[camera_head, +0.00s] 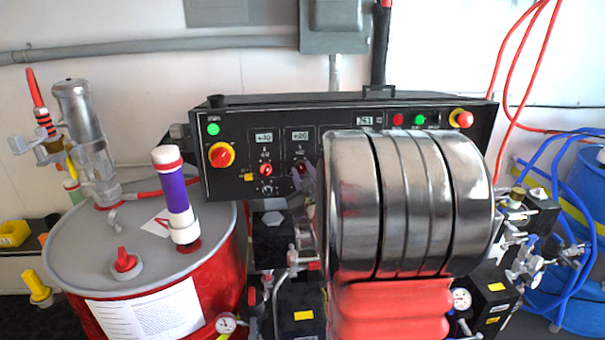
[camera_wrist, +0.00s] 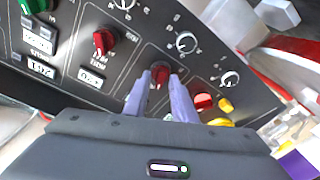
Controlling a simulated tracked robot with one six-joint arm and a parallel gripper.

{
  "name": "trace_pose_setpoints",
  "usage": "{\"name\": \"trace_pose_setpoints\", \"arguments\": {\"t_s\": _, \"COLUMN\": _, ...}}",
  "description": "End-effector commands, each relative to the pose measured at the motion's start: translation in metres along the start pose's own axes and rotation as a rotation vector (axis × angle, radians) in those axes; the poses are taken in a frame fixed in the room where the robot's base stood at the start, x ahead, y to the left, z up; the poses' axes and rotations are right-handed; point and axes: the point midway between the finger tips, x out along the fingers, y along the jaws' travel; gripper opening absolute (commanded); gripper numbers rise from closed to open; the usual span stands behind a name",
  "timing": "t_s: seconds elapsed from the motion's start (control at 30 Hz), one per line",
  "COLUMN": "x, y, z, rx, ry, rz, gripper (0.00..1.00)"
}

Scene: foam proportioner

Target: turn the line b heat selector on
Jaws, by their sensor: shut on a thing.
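The line b heat selector is a small red knob (camera_wrist: 160,73) on the black control panel (camera_head: 235,178). In the wrist view the two pale purple fingers of my gripper (camera_wrist: 160,82) sit one on each side of this knob, shut on it. In the head view my gripper (camera_head: 305,176) reaches the panel just below the right one of two small displays, and its tips are partly hidden behind my arm. The exact angle of the knob's pointer is hard to tell.
Close beside the held knob are another red knob (camera_wrist: 103,41), a red selector (camera_wrist: 203,101) and white-ringed dials (camera_wrist: 187,42). A red-and-yellow switch (camera_head: 220,155) is at the panel's left. A red drum (camera_head: 215,282) with a purple-banded tube (camera_head: 176,195) stands left.

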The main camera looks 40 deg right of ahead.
Motion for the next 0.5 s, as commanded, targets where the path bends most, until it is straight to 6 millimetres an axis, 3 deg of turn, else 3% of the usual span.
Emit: {"name": "trace_pose_setpoints", "arguments": {"t_s": 0.5, "x": -0.0007, "y": -0.0056, "z": 0.0024, "rx": 0.359, "ry": -0.007, "rz": 0.068, "gripper": 0.02}}
